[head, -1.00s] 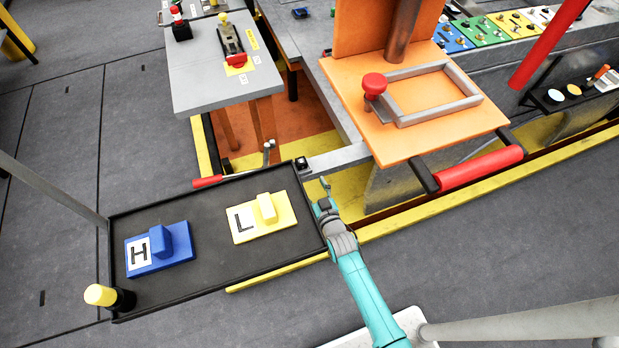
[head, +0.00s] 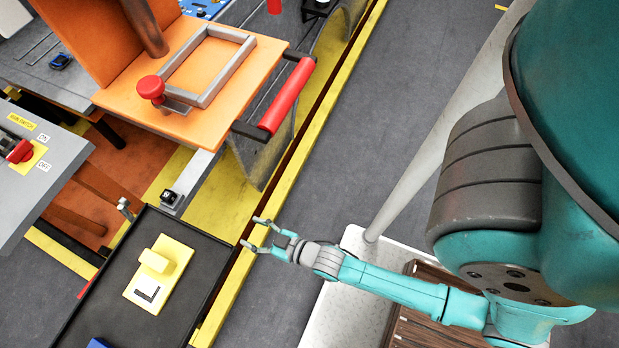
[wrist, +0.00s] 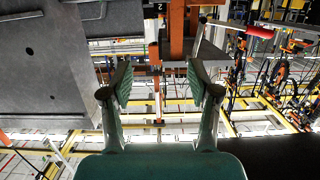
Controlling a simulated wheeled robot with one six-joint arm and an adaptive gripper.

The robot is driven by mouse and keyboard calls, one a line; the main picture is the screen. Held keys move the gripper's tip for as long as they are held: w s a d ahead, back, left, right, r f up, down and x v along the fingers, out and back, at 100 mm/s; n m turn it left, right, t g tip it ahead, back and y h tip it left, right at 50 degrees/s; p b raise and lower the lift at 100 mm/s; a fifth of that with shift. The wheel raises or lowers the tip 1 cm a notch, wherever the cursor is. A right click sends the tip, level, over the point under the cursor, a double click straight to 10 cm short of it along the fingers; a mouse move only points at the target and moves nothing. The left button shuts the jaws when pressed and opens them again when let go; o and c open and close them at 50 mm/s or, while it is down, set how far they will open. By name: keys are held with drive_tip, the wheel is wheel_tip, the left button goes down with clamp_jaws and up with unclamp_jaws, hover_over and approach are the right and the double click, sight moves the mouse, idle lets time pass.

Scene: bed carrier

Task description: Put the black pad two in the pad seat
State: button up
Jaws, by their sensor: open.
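My gripper (head: 261,235) is open and empty in the head view, to the right of the black tray's upper right corner. Its two fingers (wrist: 160,82) stand apart in the wrist view with nothing between them. I cannot make out a black pad two for certain in either view. A small pale tag with a dark mark (wrist: 157,7) shows at the top of the wrist view, too small to read surely. A grey rectangular frame (head: 238,62) lies on an orange plate; I cannot tell whether it is the pad seat.
The orange plate (head: 265,48) has a red knob (head: 151,88) and red handle (head: 287,98). A grey table (head: 50,165) stands left. Grey floor (head: 345,130) is open.

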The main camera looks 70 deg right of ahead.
drive_tip(key=s+r+g, duration=0.1)
drive_tip(key=s+r, duration=1.9)
drive_tip(key=s, duration=0.1)
drive_tip(key=shift+r, duration=0.15)
